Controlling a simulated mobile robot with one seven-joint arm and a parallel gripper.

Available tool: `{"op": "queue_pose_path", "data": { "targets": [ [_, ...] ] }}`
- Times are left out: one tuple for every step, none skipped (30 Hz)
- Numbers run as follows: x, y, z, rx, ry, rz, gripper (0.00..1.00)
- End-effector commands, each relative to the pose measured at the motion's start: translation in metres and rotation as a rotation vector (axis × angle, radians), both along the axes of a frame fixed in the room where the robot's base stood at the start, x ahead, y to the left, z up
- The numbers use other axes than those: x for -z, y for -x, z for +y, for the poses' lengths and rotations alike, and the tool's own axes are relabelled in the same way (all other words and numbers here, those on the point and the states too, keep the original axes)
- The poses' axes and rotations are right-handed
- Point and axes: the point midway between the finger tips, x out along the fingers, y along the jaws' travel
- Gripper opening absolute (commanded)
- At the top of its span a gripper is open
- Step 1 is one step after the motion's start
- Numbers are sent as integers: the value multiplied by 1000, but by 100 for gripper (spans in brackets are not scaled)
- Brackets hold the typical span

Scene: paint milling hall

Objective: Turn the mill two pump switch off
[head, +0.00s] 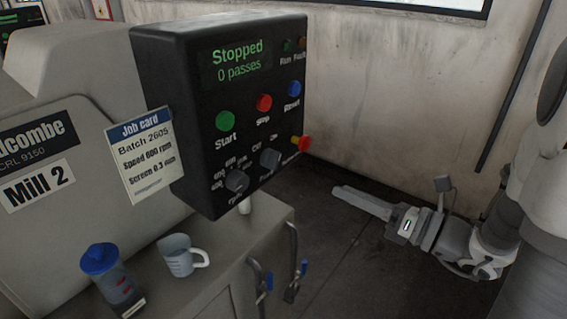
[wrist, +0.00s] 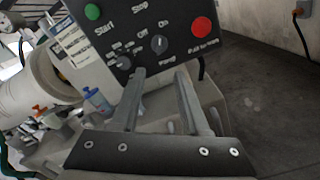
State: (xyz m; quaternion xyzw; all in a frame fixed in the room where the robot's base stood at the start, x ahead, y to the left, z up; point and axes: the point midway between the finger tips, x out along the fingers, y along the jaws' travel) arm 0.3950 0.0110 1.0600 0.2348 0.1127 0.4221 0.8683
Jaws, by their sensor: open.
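The mill two pump switch is a dark round knob (head: 270,158) low on the black control panel (head: 190,100) of the machine marked Mill 2. In the wrist view the knob (wrist: 159,44) sits above the word Pump, with Off at its upper left and On above. Its pointer looks roughly upright, but I cannot tell its setting for sure. My gripper (head: 338,190) is open and empty, right of the panel and apart from it in the head view. In the wrist view its two fingers (wrist: 160,74) point toward the panel, below the knob.
A speed knob (head: 237,181) is left of the switch; a red stop button (head: 304,143) is at the panel's right edge. Start, Stop and Reset buttons are above. A mug (head: 180,256) and a blue-lidded jar (head: 110,275) stand below. Floor on the right is clear.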

Motion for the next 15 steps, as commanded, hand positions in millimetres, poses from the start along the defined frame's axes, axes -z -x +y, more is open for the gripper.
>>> {"op": "queue_pose_path", "data": {
  "targets": [
    [0,-5,9,-7,1,-2,45],
    [0,-8,14,-8,1,-1,45],
    [0,-13,20,-9,2,-1,45],
    [1,-17,25,-9,1,-1,45],
    [1,-21,31,-10,2,-1,45],
    [1,-26,38,-10,2,0,45],
    [1,-30,44,-9,1,-1,45],
    [1,-35,48,-9,3,-1,45],
    [0,-40,56,-11,2,-2,45],
    [0,-44,61,-9,1,-1,45],
    [1,-48,66,-10,3,-2,45],
    [1,-54,73,-9,4,-2,45],
    [1,-58,78,-10,3,-2,45],
    [0,-61,84,-10,3,-2,45],
    [1,-67,89,-8,4,-1,45]
  ]
}}
